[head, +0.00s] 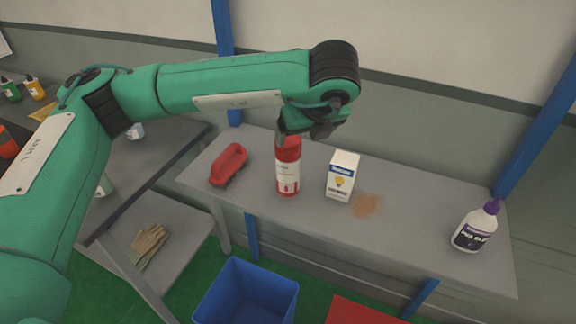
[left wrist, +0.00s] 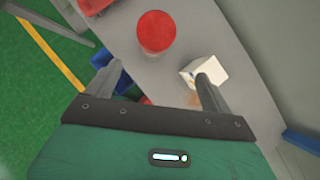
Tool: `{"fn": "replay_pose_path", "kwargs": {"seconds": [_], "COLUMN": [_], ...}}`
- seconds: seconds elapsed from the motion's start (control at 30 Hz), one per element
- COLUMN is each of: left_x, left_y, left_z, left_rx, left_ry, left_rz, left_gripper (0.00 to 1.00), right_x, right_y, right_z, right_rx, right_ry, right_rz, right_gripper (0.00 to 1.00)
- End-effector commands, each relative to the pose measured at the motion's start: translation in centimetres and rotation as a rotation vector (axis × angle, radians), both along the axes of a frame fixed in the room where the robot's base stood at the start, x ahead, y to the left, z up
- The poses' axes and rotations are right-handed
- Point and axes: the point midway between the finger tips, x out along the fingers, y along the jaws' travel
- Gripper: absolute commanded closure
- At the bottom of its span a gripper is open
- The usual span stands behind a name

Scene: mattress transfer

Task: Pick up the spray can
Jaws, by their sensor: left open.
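The spray can (head: 288,178), a red cylinder with a white label band, stands upright on the grey shelf table between a red brush and a white box. In the left wrist view its round red top (left wrist: 157,32) shows beyond my fingertips. My left gripper (head: 298,134) is directly above and close to the can in the head view, hiding part of its top. In the left wrist view the gripper (left wrist: 160,74) has its fingers spread with nothing between them. I cannot tell whether a finger touches the can. My right gripper is not in view.
The white box (head: 342,176) stands close right of the can, beside a brown stain (head: 366,205). A red brush (head: 229,164) lies to the left. A white glue bottle (head: 475,228) stands at the far right. A blue bin (head: 246,294) is below the front edge.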

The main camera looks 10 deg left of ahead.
Motion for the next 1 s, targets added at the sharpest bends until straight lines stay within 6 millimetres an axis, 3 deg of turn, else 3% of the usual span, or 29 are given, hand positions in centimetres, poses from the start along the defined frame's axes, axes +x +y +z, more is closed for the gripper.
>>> {"fn": "replay_pose_path", "kwargs": {"seconds": [0.17, 0.5, 0.73, 1.0], "left_x": [0.9, 3.7, 4.4, 5.9], "left_y": [1.5, 3.3, 3.8, 4.8], "left_z": [0.3, -4.9, -6.4, -8.3], "left_rx": [0.039, 0.037, 0.036, 0.036], "left_ry": [-0.035, -0.032, -0.033, -0.032], "left_rz": [0.051, 0.047, 0.045, 0.046], "left_gripper": [0.15, 0.15, 0.15, 0.15], "right_x": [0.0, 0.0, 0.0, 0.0], "right_y": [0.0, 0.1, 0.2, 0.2], "right_z": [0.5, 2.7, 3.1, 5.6], "right_rx": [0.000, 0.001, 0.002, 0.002], "right_ry": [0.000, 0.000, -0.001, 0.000], "right_rz": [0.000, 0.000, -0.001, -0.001], "right_gripper": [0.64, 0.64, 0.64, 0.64]}}
